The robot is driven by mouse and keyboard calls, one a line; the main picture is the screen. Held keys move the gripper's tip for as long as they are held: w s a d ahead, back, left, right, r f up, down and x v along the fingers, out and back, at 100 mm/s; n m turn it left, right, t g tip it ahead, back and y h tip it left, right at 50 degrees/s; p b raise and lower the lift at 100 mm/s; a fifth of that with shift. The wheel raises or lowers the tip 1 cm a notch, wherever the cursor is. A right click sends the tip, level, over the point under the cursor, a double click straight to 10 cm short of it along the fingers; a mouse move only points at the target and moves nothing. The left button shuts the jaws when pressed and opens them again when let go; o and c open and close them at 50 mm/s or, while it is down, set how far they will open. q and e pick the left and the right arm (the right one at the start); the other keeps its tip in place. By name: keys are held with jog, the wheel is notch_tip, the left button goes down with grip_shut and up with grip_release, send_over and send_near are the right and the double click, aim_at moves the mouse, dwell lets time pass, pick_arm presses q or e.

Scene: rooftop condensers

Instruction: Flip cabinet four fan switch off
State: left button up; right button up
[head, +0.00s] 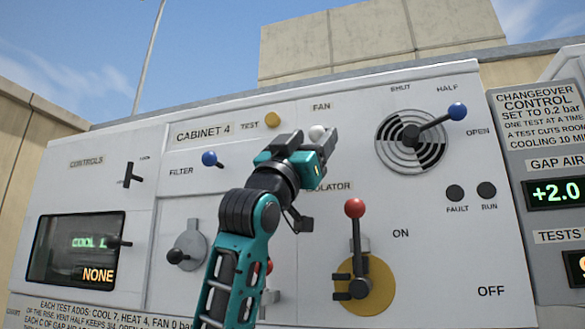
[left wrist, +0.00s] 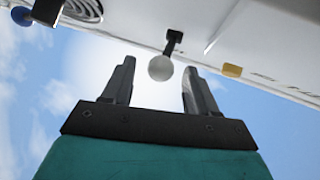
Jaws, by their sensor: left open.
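The fan switch (head: 317,132) is a white ball knob under the FAN label on the Cabinet 4 panel (head: 290,235). In the left wrist view the white ball (left wrist: 160,68) sits on a short dark stem standing out from the panel. My left gripper (head: 314,140) is open, with one fingertip on each side of the ball. In the left wrist view a gap shows between the ball and both fingers, and the ball is near the level of the tips. The gripper hides the switch's base in the head view. My right gripper is not in view.
A yellow TEST button (head: 272,119) and a blue filter knob (head: 209,158) are left of the gripper. A blue-knobbed vent lever (head: 457,112) is to the right. The red-knobbed isolator lever (head: 355,208) stands up below right. Open air lies in front of the panel.

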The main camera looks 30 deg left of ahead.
pick_arm(q)
jog(key=b+v, duration=0.2)
jog(key=v, duration=0.8)
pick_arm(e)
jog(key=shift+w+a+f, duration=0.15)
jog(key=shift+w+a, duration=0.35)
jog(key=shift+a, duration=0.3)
pick_arm(q)
jog(key=shift+w, duration=0.1)
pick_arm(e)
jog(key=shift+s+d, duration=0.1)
